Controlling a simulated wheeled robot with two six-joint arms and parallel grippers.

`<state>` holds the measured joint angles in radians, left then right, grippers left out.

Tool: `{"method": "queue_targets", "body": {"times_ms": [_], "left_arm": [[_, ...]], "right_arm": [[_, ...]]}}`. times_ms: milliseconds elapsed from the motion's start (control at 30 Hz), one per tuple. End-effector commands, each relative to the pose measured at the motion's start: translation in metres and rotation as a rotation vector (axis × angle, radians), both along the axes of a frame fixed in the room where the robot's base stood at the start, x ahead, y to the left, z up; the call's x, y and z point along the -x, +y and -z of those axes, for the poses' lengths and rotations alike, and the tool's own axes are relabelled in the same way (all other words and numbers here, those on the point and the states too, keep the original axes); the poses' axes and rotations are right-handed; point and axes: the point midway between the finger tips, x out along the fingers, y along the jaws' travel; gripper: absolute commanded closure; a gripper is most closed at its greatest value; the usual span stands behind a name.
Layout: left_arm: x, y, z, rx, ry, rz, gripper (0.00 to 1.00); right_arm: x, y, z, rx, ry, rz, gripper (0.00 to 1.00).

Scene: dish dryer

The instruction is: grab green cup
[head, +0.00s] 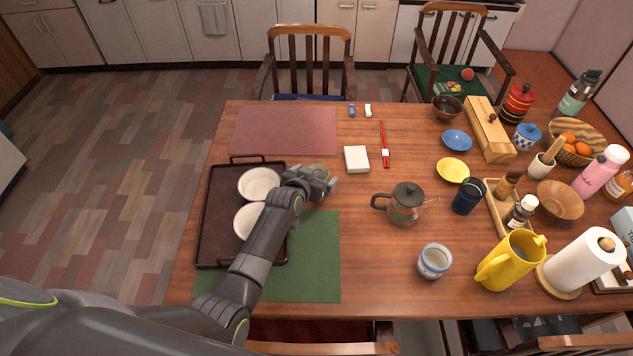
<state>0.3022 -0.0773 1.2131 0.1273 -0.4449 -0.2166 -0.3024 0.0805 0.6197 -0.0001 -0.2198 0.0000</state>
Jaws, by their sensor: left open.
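A small greenish round thing, likely the green cup (318,167), shows just behind my left gripper (328,184). The gripper and its wrist hide most of it, so its shape is hard to make out. My left arm reaches in from the lower left across the tray and the green placemat. The left gripper is open, right at the near side of the greenish thing; I cannot tell whether its fingers are around it or touch it. My right gripper is out of view.
A dark tray (213,222) with two white bowls lies left of the gripper. A blue-white cup (434,261) and yellow pitcher (511,260) stand nearer. The red placemat (285,131) is bare.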

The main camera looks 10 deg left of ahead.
Motion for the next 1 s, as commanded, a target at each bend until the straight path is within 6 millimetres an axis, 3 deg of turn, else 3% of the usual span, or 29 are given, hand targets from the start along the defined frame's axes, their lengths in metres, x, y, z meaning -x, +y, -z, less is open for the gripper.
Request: {"method": "queue_targets", "body": {"times_ms": [200, 500, 900, 1000], "left_arm": [[-0.0128, -0.0021, 0.0075, -0.001, 0.001, 0.000, 0.10], [-0.0143, -0.0023, 0.0076, -0.001, -0.001, 0.000, 0.10], [-0.0140, -0.0023, 0.0078, 0.000, 0.000, -0.001, 0.62], [-0.0144, -0.0024, 0.0069, 0.000, -0.002, -0.001, 0.64]], "right_arm": [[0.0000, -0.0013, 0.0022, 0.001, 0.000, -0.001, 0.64], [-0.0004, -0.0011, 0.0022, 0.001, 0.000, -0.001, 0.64], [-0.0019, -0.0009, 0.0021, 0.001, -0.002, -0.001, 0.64], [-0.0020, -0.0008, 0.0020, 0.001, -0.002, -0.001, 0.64]]}}
